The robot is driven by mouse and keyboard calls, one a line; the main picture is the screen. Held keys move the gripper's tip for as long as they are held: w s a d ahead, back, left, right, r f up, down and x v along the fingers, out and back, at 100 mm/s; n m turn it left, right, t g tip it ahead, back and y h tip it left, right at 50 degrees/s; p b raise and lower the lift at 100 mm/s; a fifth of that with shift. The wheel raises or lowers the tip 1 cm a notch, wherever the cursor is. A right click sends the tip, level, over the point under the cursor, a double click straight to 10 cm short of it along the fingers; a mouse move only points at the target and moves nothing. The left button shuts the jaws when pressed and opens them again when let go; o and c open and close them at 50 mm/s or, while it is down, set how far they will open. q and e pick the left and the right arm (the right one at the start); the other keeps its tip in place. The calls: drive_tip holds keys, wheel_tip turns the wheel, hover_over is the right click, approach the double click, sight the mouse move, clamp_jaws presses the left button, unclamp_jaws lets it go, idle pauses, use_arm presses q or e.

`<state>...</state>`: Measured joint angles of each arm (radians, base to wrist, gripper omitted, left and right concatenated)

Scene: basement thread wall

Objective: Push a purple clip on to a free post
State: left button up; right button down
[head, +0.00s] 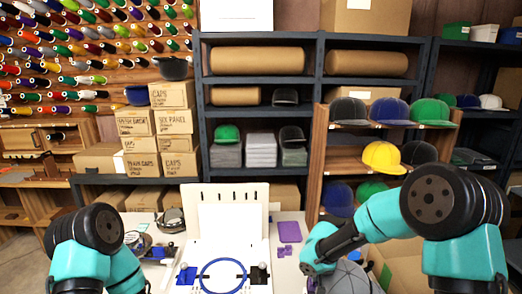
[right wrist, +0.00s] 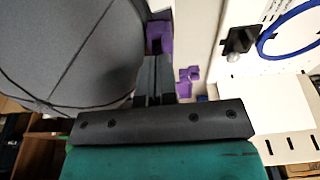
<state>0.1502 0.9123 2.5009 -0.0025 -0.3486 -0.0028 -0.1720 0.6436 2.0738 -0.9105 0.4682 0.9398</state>
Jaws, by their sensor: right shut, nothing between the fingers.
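My right gripper (head: 312,268) points down beside a grey cap in the head view. In the right wrist view its fingers (right wrist: 155,62) are shut and empty. A purple clip (right wrist: 159,34) lies just beyond the fingertips; I cannot tell whether they touch it. Smaller purple pieces (right wrist: 187,80) lie to its right. A white board (head: 234,220) carries a blue hoop (head: 222,262), with a blue clip (head: 187,275) on its left and a black clip (head: 259,275) on its right. My left arm shows, but its gripper is out of view.
The grey cap (right wrist: 70,50) fills the left of the right wrist view, close to the fingers. A purple flat piece (head: 290,231) lies on the table right of the board. Shelves with caps and boxes (head: 173,125) stand behind.

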drive_tip(key=shift+f, duration=0.4)
drive_tip(key=shift+r, duration=0.1)
wheel_tip(320, 180, up, 7)
drive_tip(key=s, duration=0.1)
idle(0.7)
